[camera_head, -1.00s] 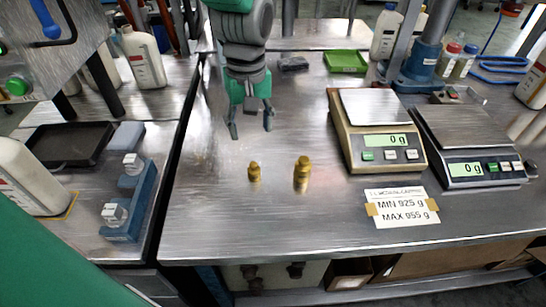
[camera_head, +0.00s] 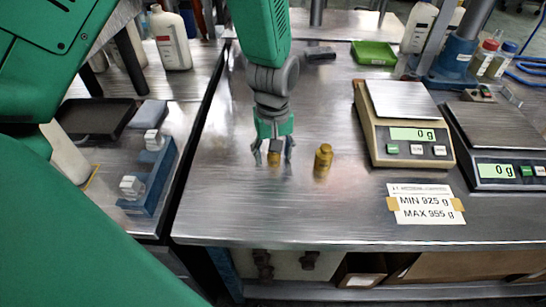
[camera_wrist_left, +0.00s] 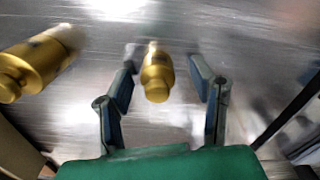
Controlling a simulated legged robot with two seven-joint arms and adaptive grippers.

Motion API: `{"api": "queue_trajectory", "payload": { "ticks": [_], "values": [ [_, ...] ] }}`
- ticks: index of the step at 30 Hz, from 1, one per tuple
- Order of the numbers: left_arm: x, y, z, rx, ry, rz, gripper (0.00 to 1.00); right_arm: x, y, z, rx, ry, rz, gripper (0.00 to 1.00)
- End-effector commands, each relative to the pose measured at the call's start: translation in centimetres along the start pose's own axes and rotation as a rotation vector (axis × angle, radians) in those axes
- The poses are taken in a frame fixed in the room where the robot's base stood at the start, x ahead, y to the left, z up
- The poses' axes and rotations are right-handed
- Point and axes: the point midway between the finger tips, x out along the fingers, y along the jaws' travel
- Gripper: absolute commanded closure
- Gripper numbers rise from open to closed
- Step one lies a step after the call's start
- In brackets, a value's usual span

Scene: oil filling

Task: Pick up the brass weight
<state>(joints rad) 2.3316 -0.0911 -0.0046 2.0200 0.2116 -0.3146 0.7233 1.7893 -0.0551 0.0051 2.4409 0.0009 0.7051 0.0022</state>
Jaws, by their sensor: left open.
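Two brass weights stand on the metal table. The smaller brass weight (camera_head: 274,159) is partly hidden by my left gripper (camera_head: 273,156) in the head view. The larger brass weight (camera_head: 323,158) stands just to its right. My left gripper points down over the smaller weight and is open, with a finger on each side. In the left wrist view, the smaller weight (camera_wrist_left: 156,74) lies between the open fingers (camera_wrist_left: 165,85), with gaps on both sides. The larger weight (camera_wrist_left: 40,62) is at the upper left there. My right gripper is not in view.
Two scales, one beige (camera_head: 410,125) and one dark (camera_head: 500,145), stand to the right, both reading 0 g. A MIN 925 g, MAX 955 g label (camera_head: 425,204) lies in front. A green tray (camera_head: 373,53) is at the back. A blue rack (camera_head: 150,180) stands left.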

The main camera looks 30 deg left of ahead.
Motion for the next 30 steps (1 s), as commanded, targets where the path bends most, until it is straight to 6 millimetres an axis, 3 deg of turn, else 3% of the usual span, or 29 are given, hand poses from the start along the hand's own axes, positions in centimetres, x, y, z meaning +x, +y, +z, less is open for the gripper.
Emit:
{"api": "queue_trajectory", "payload": {
  "ticks": [8,9,13,23,30],
  "values": [
    [0.6,-0.1,-0.1,0.001,0.001,0.002,0.5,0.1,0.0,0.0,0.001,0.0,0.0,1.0],
    [0.6,-0.1,-0.1,0.001,0.0,0.002,0.53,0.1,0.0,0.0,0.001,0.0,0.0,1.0],
    [0.6,-0.2,-0.2,0.001,-0.001,0.002,0.99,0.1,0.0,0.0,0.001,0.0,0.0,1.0],
    [0.4,-0.1,-0.1,0.001,0.0,0.0,1.0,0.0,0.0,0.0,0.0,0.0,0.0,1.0],
    [-3.4,-0.1,-0.2,0.001,0.004,0.004,1.0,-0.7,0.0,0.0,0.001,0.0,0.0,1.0]
  ]
}}
